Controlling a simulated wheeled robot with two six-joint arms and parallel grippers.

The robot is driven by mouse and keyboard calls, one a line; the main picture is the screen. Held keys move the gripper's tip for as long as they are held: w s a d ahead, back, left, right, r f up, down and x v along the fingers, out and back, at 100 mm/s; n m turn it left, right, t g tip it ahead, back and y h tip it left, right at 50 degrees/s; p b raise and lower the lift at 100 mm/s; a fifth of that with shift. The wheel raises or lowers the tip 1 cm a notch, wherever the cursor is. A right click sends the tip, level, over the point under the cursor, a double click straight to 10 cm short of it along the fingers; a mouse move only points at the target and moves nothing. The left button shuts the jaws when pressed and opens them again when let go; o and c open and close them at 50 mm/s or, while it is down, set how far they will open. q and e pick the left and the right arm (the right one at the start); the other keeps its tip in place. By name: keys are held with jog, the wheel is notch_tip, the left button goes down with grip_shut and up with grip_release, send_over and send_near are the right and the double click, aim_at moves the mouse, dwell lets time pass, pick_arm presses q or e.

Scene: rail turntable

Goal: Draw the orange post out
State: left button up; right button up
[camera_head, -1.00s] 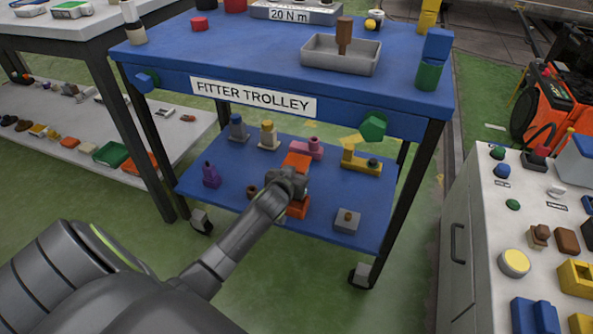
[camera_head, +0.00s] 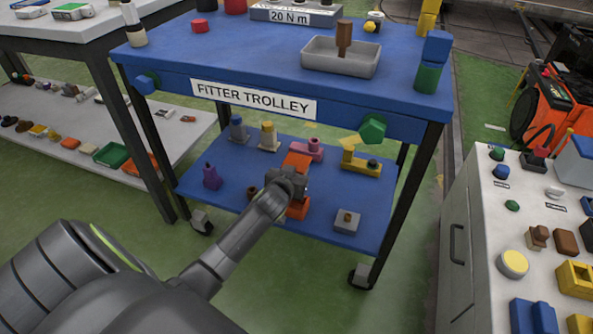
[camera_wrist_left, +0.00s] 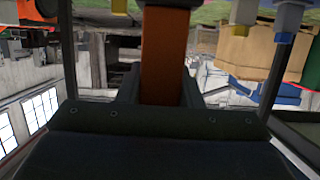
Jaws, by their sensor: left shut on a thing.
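The orange post (camera_head: 297,161) stands on the lower shelf (camera_head: 335,185) of the blue fitter trolley, partly hidden behind my left gripper (camera_head: 288,180). An orange block (camera_head: 298,209) shows just below the gripper; I cannot tell how it joins the post. My left gripper is shut on the orange post. In the left wrist view the post (camera_wrist_left: 163,55) runs upright through the middle of the picture, between the fingers. My right gripper is not in view.
The trolley's upper deck (camera_head: 240,45) overhangs the shelf. Near the post stand a pink piece (camera_head: 308,150), a yellow piece (camera_head: 362,164), a grey block (camera_head: 347,220), a purple piece (camera_head: 211,176) and a cream-and-yellow post (camera_head: 268,136). A white cabinet (camera_head: 470,230) stands at the right.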

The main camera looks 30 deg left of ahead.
aim_at(297, 161)
pick_arm(q)
jog(key=shift+r+p, duration=2.3)
jog(key=shift+r, duration=0.3)
jog(key=shift+f, duration=0.1)
